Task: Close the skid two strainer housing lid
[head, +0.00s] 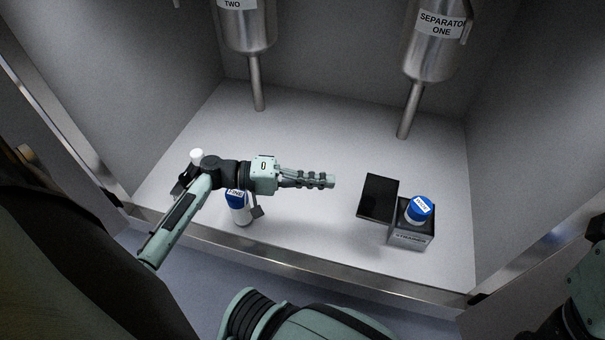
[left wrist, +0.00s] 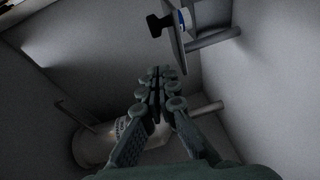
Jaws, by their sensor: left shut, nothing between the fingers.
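A dark strainer housing (head: 411,232) with a partly readable "STRAINER" label stands at the right of the cabinet floor. Its dark square lid (head: 378,198) is open, standing out to the left. A white, blue-capped cartridge (head: 418,210) stands at the housing's top. I cannot read which skid it belongs to. My left gripper (head: 328,181) is shut and empty, left of the lid and apart from it. Its fingers also show in the left wrist view (left wrist: 156,76). There, a plate with a black knob (left wrist: 174,33), likely the lid, is at upper right. My right gripper is not visible.
A blue-and-white bottle-like cartridge (head: 240,208) stands under my left forearm, with a small dark piece beside it. Separator one (head: 436,40) and a vessel marked "TWO" (head: 246,28) hang at the back with pipes down. The metal front sill (head: 330,268) edges the cabinet. Middle floor is clear.

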